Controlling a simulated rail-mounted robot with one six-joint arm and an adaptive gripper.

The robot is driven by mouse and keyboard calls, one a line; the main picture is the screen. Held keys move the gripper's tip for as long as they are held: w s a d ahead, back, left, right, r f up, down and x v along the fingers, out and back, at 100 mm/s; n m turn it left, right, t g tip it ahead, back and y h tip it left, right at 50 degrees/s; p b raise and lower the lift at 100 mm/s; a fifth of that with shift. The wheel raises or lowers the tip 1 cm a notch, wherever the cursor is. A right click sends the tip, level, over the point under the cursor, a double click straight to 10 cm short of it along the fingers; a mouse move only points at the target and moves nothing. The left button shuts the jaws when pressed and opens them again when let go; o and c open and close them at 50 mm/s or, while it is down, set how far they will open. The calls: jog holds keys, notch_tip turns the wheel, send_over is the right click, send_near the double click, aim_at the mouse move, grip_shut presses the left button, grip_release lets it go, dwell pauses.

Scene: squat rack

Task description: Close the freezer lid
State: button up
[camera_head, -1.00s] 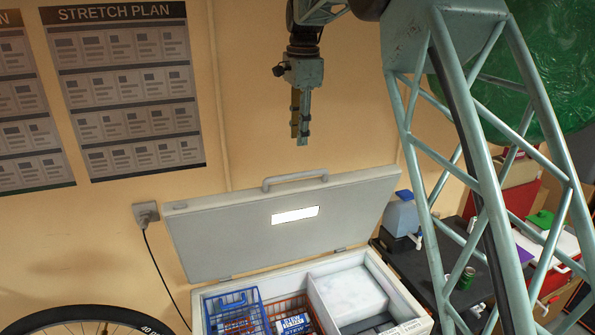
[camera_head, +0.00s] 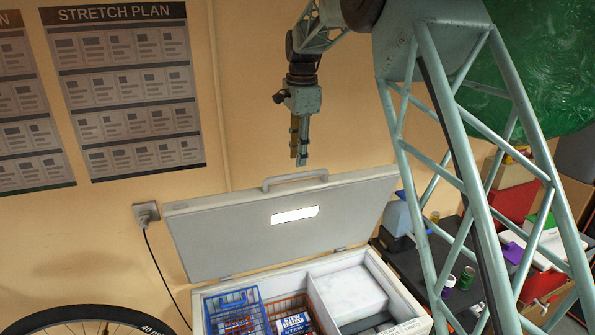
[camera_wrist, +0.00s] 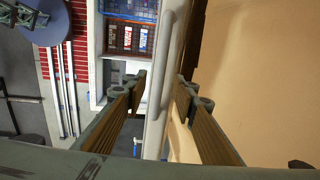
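The chest freezer (camera_head: 405,296) stands against the wall with its grey-white lid (camera_head: 230,237) raised, leaning back near the wall. The lid has a pale label and a grey bar handle (camera_head: 296,178) on its upper edge. My gripper (camera_head: 299,161) points down just above the handle in the head view. In the wrist view my gripper (camera_wrist: 160,88) has its two fingers apart, and the lid's pale upper edge and handle (camera_wrist: 168,75) run between their lines of sight. I cannot tell whether either finger touches the handle.
The open freezer holds a blue wire basket (camera_head: 236,312), an orange basket (camera_head: 290,304) with packs, and a white box (camera_head: 352,292). A dark table (camera_head: 458,290) with a blue jug and cans stands at the right. A wheel (camera_head: 85,322) is at the lower left.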

jog(key=shift+w+a+f+p, duration=0.1)
jog(key=shift+w+f+p, duration=0.1)
jog(key=shift+f, duration=1.4)
jog(key=shift+w+a+f+p, duration=0.1)
jog(key=shift+w+f+p, duration=0.05)
jog(key=shift+f, duration=1.45)
jog(key=shift+c, duration=0.4)
grip_shut()
